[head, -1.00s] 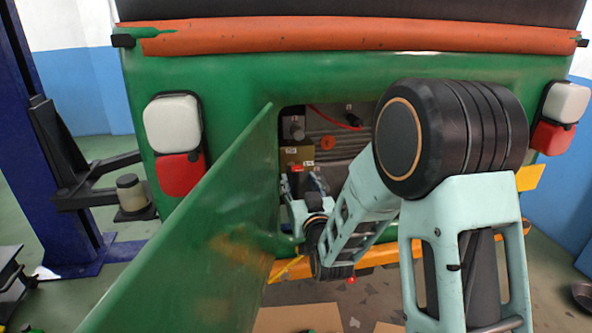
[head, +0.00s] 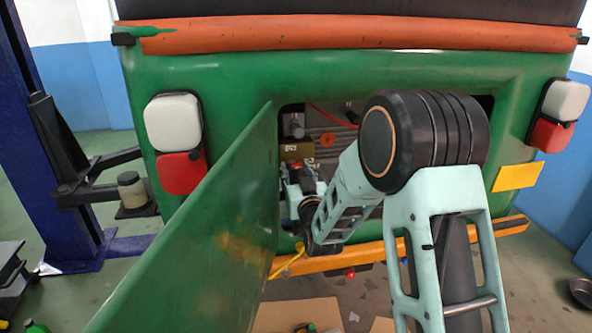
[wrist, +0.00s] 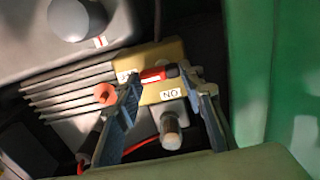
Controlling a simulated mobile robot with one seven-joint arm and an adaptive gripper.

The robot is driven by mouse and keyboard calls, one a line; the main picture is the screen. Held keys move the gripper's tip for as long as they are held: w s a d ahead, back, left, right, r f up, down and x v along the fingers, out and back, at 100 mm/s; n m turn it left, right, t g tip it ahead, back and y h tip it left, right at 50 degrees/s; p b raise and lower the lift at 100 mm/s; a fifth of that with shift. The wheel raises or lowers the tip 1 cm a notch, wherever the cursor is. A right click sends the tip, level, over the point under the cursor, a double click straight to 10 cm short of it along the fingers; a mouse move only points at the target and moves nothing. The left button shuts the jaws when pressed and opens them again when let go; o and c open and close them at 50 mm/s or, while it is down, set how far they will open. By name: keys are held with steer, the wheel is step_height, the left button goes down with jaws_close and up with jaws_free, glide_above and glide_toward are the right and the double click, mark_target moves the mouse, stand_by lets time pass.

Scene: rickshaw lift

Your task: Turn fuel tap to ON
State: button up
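The fuel tap is a tan block (wrist: 152,58) with a red lever (wrist: 158,74) inside the rear hatch. A white label reading ON, upside down (wrist: 171,94), is on its near face in the wrist view; another white label is partly behind the left finger. In the head view the tan block (head: 296,152) shows just above my gripper. My gripper (wrist: 160,80) is open, with one finger on each side of the red lever and the ON label. I cannot tell whether either finger touches the lever.
A grey cylinder (wrist: 171,131) sits below the block between the fingers. An orange knob (wrist: 104,93) is close beside the left finger. The open green hatch door (head: 200,235) stands left of my arm. The green body panel (head: 240,75) frames the opening.

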steer(key=shift+f+b, duration=0.1)
steer(key=shift+b, duration=0.5)
steer(key=shift+c, duration=0.2)
steer(key=n+b, duration=0.3)
steer(key=b, duration=0.1)
steer(key=shift+a+f+b, duration=0.1)
steer(key=shift+f+b, duration=0.05)
steer(key=shift+b, duration=0.15)
steer(key=n+b, duration=0.5)
steer(key=b, duration=0.2)
steer(key=shift+a, duration=0.1)
steer(key=n+b, duration=0.1)
steer(key=n, duration=0.1)
steer(key=n+b, duration=0.3)
steer(key=b, duration=0.1)
steer(key=shift+s+a+r+n, duration=0.15)
steer(key=shift+r+n, duration=0.1)
steer(key=shift+n, duration=0.15)
steer(key=shift+r+n+b, duration=0.1)
steer(key=shift+n+b, duration=1.05)
steer(key=shift+n, duration=0.85)
steer(key=o, duration=0.8)
steer(key=shift+o, duration=0.2)
